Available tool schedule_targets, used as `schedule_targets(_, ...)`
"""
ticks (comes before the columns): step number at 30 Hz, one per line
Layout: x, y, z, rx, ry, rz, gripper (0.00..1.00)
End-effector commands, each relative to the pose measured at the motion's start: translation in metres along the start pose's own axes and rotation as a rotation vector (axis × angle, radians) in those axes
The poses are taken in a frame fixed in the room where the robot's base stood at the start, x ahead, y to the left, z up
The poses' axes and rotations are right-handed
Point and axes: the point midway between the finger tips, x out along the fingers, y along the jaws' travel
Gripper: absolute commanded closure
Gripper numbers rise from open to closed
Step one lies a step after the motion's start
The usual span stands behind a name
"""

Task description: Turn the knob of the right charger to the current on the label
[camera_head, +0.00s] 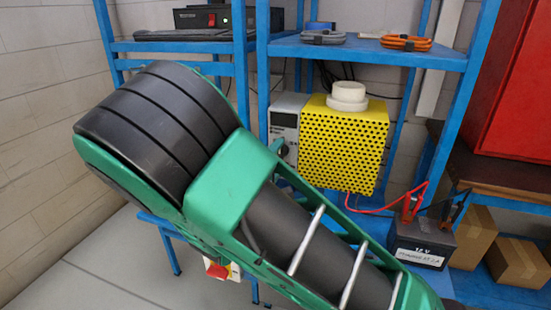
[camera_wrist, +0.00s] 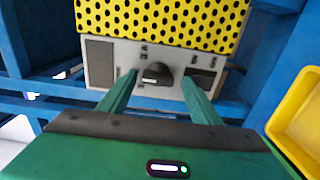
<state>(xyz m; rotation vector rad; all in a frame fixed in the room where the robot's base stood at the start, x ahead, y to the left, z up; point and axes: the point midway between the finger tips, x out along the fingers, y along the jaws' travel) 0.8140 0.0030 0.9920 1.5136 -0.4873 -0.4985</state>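The charger (camera_head: 345,145) is a yellow perforated box on the blue shelf, with a pale grey front panel (camera_head: 285,122) partly hidden by my arm in the head view. In the wrist view its panel (camera_wrist: 102,62) carries a black knob (camera_wrist: 157,72) with a pale mark on it and small markings around it, too small to read. My gripper (camera_wrist: 159,80) is open, its green fingers apart, one tip on either side of the knob; contact cannot be told. The black battery (camera_head: 422,243) has a white label (camera_head: 420,257) reading 12 V; its lower line is unclear. No second charger is clearly visible.
A white roll (camera_head: 348,94) sits on the charger. Red and black clamps (camera_head: 410,204) reach the battery. Grey (camera_head: 323,37) and orange cables (camera_head: 405,43) lie on the upper shelf. Blue rack posts (camera_head: 265,75) stand near my arm. A yellow bin (camera_wrist: 300,125) is at right in the wrist view.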

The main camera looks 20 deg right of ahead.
Motion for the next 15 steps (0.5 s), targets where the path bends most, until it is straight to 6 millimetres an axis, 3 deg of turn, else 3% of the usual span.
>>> schedule_targets(8, -0.002, 0.002, -0.001, 0.001, 0.001, 0.004, 0.42)
schedule_targets(15, -0.032, 0.001, -0.002, 0.000, 0.006, 0.003, 0.42)
